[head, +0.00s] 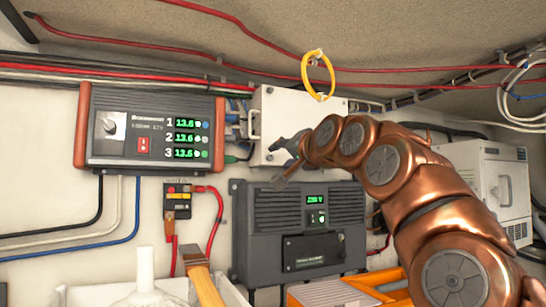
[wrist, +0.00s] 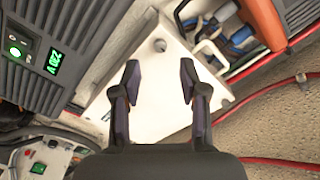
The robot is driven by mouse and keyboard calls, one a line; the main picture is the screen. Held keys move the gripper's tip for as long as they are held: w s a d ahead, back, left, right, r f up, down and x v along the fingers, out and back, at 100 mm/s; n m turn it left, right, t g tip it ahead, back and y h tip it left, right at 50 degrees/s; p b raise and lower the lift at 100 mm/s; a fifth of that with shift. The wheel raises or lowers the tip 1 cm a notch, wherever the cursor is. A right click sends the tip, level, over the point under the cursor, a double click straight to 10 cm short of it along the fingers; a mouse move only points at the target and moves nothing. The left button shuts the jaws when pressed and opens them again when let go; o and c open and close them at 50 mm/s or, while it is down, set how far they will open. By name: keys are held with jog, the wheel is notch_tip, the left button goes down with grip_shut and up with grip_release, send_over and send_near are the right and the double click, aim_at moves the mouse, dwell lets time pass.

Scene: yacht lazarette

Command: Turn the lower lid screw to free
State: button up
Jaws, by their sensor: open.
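The white box lid (head: 290,107) is on the wall in the middle of the head view, partly covered by my gripper and arm. In the wrist view the lid (wrist: 152,112) lies tilted beyond my fingers. One round grey screw (wrist: 160,45) shows near the lid's edge at the top of that view. My gripper (wrist: 160,67) is open and empty. Its two fingers stand apart, and the screw appears between and beyond their tips, with no visible contact. In the head view my gripper (head: 284,163) is in front of the lid's lower edge.
A charger with orange ends (head: 150,127) is left of the box. A dark grey inverter (head: 300,228) with a green display is below. A yellow ring (head: 318,75) hangs over the box's top edge. Cables run beside the box and red wires cross above.

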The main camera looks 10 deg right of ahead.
aim_at(271, 158)
jog(key=shift+w+a+p, duration=0.2)
jog(key=shift+w+p, duration=0.1)
jog(key=shift+w, duration=0.65)
jog(key=shift+w+a+p, duration=0.15)
jog(key=shift+w+p, duration=0.15)
jog(key=shift+w, duration=0.6)
jog(key=shift+w+a+p, duration=0.2)
jog(key=shift+w+p, duration=0.1)
jog(key=shift+w, duration=0.65)
grip_shut()
